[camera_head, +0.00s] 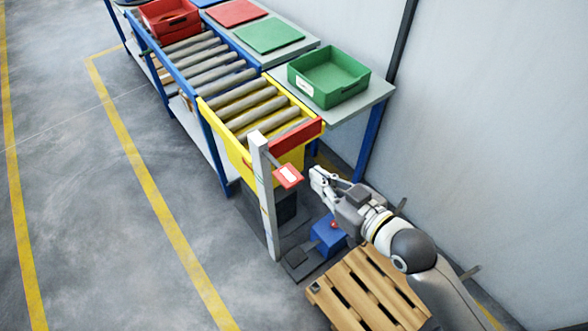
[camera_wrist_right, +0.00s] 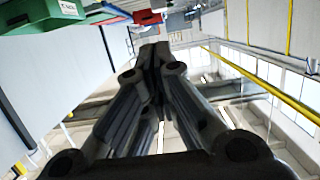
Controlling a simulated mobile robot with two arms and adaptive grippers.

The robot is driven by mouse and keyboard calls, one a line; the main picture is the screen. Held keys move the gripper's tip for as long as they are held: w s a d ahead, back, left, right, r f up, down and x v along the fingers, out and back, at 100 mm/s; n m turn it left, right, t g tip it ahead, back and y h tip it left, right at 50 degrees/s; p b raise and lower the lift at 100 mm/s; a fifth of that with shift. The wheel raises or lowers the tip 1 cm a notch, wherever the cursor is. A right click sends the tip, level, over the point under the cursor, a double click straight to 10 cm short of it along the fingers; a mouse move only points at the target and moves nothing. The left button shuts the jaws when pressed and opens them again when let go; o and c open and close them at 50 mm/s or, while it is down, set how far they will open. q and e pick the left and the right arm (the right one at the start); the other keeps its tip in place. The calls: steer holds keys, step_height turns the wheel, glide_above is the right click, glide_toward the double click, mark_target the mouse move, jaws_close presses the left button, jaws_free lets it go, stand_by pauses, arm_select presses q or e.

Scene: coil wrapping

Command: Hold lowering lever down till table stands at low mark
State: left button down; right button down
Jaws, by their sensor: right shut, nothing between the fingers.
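The yellow roller table (camera_head: 292,152) stands at the end of the conveyor, its rollers close to level with the conveyor's. A pale upright post (camera_head: 263,190) with small coloured marks stands at its near corner. A red pointer with a white label (camera_head: 288,176) sits beside the post, near its upper part. A blue unit (camera_head: 327,238) with a red knob (camera_head: 334,224) stands on the floor below; I cannot tell which part is the lowering lever. My right gripper (camera_head: 317,178) is shut and empty, right of the red pointer and above the blue unit. Its closed fingers fill the wrist view (camera_wrist_right: 154,58).
A wooden pallet (camera_head: 365,290) lies under my right arm. A green crate (camera_head: 328,76) stands on the side bench by the wall. The floor at left, with yellow lines, is clear.

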steer(key=p, duration=0.2)
glide_above(293, 179)
steer(key=shift+s+d+f, duration=0.1)
steer(key=shift+f, duration=0.45)
steer(key=shift+s+d+f, duration=0.1)
steer(key=shift+f, duration=0.4)
steer(key=f, duration=0.3)
steer(key=shift+w+a+f, duration=0.1)
steer(key=shift+w+a, duration=0.05)
steer(key=shift+w, duration=0.05)
steer(key=shift+f, duration=0.6)
